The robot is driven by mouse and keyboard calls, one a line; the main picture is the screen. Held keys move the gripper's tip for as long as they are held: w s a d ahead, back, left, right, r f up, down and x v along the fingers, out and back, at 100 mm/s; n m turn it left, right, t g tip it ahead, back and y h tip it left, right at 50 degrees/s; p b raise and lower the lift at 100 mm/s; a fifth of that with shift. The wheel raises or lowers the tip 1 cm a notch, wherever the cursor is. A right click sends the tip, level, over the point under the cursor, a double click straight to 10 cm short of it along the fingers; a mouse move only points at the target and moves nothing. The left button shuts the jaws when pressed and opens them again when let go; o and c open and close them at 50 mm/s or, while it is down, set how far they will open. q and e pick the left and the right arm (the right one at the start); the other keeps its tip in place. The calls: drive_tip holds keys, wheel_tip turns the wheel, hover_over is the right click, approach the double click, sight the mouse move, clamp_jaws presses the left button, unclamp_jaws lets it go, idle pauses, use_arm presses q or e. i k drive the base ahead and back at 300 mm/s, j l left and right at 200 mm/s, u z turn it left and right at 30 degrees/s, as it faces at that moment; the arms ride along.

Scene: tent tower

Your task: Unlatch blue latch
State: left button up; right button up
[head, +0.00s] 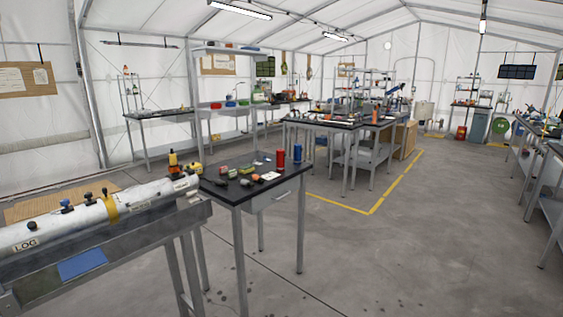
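A long white cylinder (80,218) marked LOG lies on a grey bench at the left, with a yellow band (111,207) around it. Several small dark fittings stand along its top. One of them, a blue-looking fitting (67,206), may be the blue latch; it is too small to tell whether it is latched. A flat blue panel (82,264) is on the bench's front side. Neither of my grippers is in view.
A black-topped table (222,187) beside the cylinder's right end holds small coloured parts, a red can (280,159) and a blue can (297,155). More workbenches (322,125) stand behind. The grey floor (430,240) at the right is clear, with yellow line markings (395,185).

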sight(65, 202)
drive_tip(key=u, duration=1.45)
